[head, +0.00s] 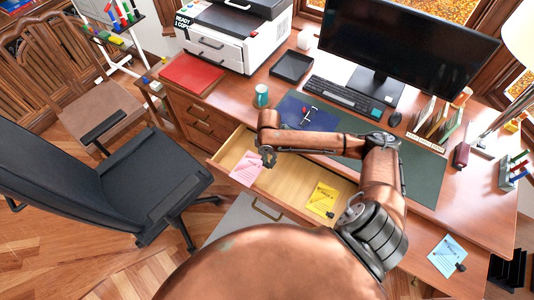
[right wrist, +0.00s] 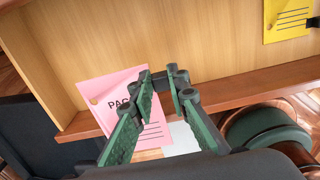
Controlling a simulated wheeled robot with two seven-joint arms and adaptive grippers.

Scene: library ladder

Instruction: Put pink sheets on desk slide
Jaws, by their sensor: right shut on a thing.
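The pink sheets (head: 246,169) hang over the left end of the pulled-out, light-wood desk slide (head: 280,178). My right gripper (head: 267,158) is shut on their edge. In the right wrist view, the pink sheets (right wrist: 108,88) show partly covered print and lie across the front rim of the slide (right wrist: 215,98). The fingers (right wrist: 162,78) hide part of them. I cannot tell whether the sheets touch the slide. My left gripper is not in view.
A yellow sheet (head: 321,199) lies on the slide's right part. A blue sheet (head: 447,255) lies at the desk's right front. A black chair (head: 130,185) stands left of the slide. The slide's middle is clear. A printer (head: 235,35), monitor (head: 405,45) and teal cup (head: 262,95) stand on the desk.

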